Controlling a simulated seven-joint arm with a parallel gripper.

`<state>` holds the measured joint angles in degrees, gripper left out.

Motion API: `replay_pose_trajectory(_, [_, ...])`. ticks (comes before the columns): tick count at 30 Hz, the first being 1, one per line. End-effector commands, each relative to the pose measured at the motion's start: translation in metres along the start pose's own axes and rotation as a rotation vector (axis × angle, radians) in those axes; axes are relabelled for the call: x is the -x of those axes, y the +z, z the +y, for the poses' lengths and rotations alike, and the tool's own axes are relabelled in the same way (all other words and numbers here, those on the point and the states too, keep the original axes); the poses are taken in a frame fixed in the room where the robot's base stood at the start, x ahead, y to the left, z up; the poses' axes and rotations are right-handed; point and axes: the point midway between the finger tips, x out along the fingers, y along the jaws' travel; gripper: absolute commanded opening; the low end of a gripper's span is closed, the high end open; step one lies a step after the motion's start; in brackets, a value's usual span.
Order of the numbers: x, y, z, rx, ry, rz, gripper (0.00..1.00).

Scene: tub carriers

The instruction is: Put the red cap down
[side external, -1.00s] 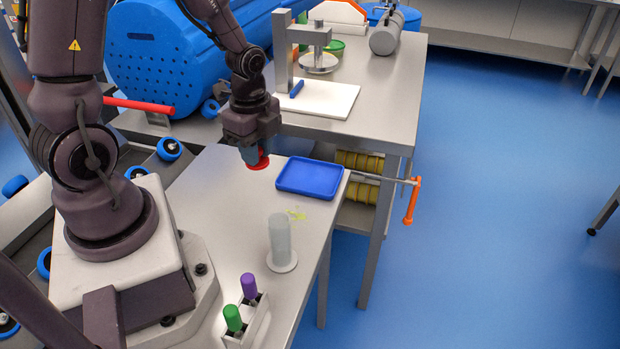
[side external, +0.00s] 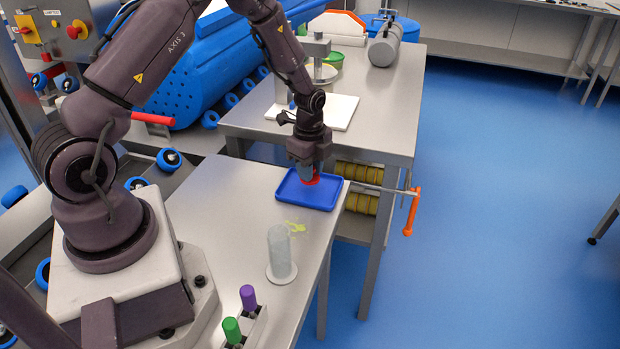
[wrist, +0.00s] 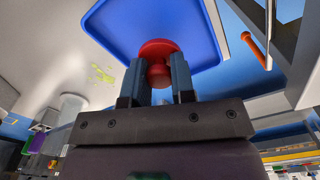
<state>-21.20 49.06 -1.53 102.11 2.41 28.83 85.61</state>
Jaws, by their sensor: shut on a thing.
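The red cap (side external: 311,180) is between the fingers of my gripper (side external: 308,172), over the blue tray (side external: 328,201) on the near steel table. The blue tray (wrist: 205,32) lies beyond the cap there. The cap is low over the tray; I cannot tell whether it touches the tray floor.
A translucent cylinder (side external: 279,252) stands on a white disc left of a yellow-green smear (side external: 295,227). A rack holds a purple-capped tube (side external: 248,297) and a green-capped one (side external: 232,330). A white board (side external: 340,111) lies on the farther table.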

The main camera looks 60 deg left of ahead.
Motion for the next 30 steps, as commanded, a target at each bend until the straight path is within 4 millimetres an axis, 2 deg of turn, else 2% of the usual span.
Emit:
replay_pose_trajectory(3, [-0.020,0.000,0.000,0.001,0.005,0.000,0.02])
replay_pose_trajectory(6, [-0.030,0.000,0.000,0.000,0.003,0.000,0.02])
replay_pose_trajectory(18, [-0.035,0.000,-0.001,0.001,0.001,0.000,0.02])
replay_pose_trajectory(19, [-0.035,0.000,-0.001,0.001,0.000,0.000,0.26])
replay_pose_trajectory(22, [-0.034,0.000,-0.001,0.001,0.000,0.000,0.49])
replay_pose_trajectory(30, [-0.034,0.000,-0.001,0.000,0.000,0.000,0.49])
